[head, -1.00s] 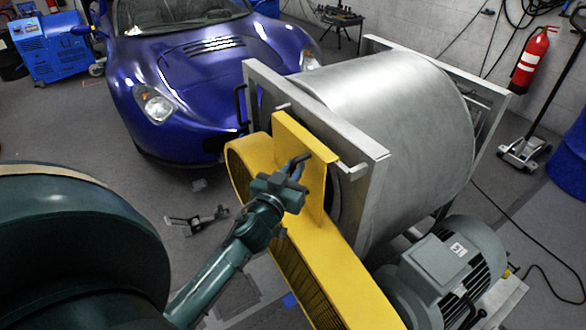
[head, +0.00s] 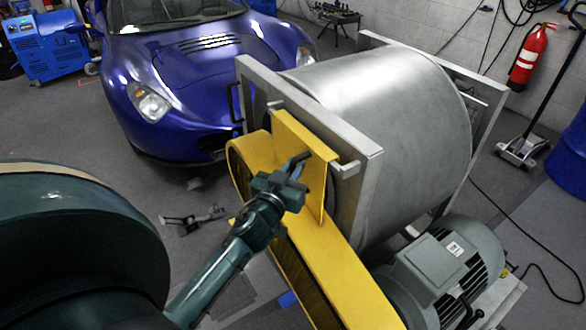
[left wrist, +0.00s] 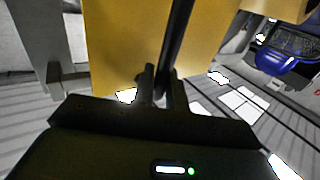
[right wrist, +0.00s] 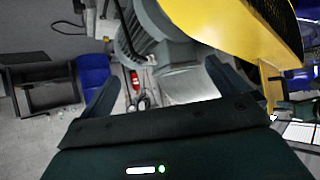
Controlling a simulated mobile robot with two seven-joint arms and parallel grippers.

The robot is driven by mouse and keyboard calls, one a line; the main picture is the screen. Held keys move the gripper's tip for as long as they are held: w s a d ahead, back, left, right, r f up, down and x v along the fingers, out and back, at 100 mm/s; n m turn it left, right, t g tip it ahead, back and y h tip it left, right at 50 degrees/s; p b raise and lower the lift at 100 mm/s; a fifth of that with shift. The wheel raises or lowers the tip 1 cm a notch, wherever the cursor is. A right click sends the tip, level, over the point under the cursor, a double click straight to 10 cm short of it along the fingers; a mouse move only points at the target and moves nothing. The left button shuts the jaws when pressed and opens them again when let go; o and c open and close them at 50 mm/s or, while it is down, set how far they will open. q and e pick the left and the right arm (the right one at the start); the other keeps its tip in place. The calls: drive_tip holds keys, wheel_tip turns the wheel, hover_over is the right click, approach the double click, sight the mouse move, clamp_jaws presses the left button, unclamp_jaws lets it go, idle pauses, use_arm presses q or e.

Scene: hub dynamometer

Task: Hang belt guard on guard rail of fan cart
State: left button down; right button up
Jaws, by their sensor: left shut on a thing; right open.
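The yellow belt guard (head: 322,272) is a long housing with an upright plate and a bent top lip. It stands along the left side of the fan cart (head: 360,210), in front of its grey frame. The guard rail (head: 347,169) shows as a short pale end beside the plate; the plate and lip hide its middle. I cannot tell whether the lip rests on it. My left gripper (head: 294,172) is shut on the guard's dark handle (left wrist: 179,40). My right gripper (right wrist: 165,85) is open and empty, near the cart's motor (right wrist: 160,40); the guard (right wrist: 225,25) is above.
The cart's motor (head: 448,268) sits at the lower right, close to the guard's lower end. A blue car (head: 190,75) stands behind at left. A fire extinguisher (head: 527,58) is on the wall and a floor jack (head: 522,150) at right. A small tool lies on the floor.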

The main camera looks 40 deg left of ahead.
use_arm(q)
drive_tip(key=shift+r, duration=0.3)
drive_tip(key=c, duration=1.3)
unclamp_jaws()
drive_tip(key=shift+c, duration=0.2)
drive_tip(key=shift+f, duration=0.25)
drive_tip(key=s+d+b, duration=0.2)
drive_tip(key=s+b, duration=0.1)
drive_tip(key=s, duration=0.9)
drive_tip(key=s+d+f+m+g+h+p, duration=0.1)
drive_tip(key=s+d+f+m+g+h, duration=0.1)
drive_tip(key=d+f, duration=0.6)
drive_tip(key=s+d+f+m+g+h+p, duration=0.1)
drive_tip(key=s+d+f+m+g+h, duration=0.2)
drive_tip(key=d+f, duration=0.5)
drive_tip(key=s+f+g+h, duration=0.1)
drive_tip(key=s+g, duration=0.1)
drive_tip(key=s, duration=0.1)
drive_tip(key=shift+d+h, duration=0.15)
drive_tip(key=shift+h, duration=0.25)
